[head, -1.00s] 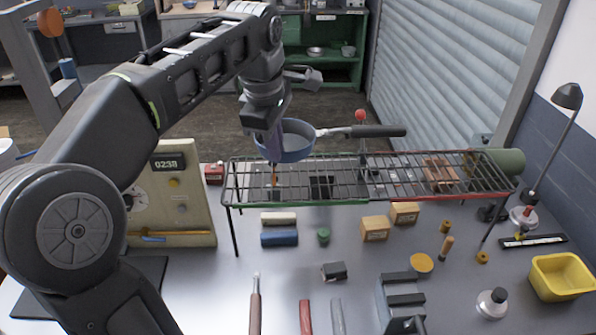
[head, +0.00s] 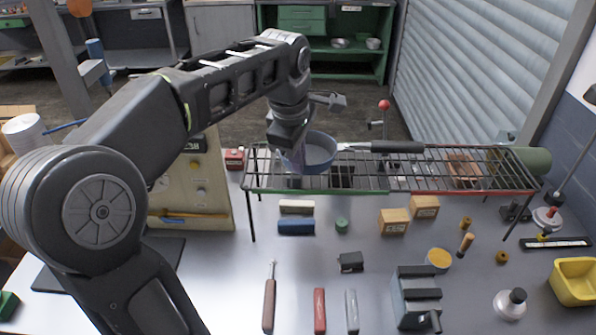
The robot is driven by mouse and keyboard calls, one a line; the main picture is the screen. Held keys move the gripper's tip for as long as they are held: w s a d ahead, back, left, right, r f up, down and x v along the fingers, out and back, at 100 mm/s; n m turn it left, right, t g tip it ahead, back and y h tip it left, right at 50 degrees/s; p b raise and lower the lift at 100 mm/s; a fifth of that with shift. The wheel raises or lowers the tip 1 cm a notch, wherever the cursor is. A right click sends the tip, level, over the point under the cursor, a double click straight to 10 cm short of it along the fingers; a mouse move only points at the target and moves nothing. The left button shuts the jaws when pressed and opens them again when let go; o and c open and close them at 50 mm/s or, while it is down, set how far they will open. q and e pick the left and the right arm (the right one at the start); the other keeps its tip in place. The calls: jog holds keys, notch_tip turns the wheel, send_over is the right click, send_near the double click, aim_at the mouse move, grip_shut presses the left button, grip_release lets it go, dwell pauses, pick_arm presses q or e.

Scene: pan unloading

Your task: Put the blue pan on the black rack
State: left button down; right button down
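The blue pan (head: 318,152) is level over the left part of the wire rack, its dark handle (head: 396,147) pointing right. The rack (head: 430,182) has dark bars and stands on thin legs; its front edge is green at left and red at right. My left gripper (head: 293,160) is at the pan's left rim and looks shut on it, though its fingertips are partly hidden. The pan's base is at or just above the bars; I cannot tell whether it touches. My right gripper is not in view.
Wooden blocks (head: 394,221), a blue block (head: 296,227) and a grey vise (head: 416,298) stand on the bench in front of the rack. A beige instrument box (head: 190,190) is at left, a yellow bin (head: 577,280) at right. A red-knobbed stand (head: 384,105) rises behind the rack.

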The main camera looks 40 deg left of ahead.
pick_arm(q)
notch_tip(320, 180, down, 3)
jog(key=shift+f, duration=0.2)
jog(key=shift+f, duration=0.1)
jog(key=shift+f, duration=0.15)
jog(key=c, duration=1.7)
grip_release()
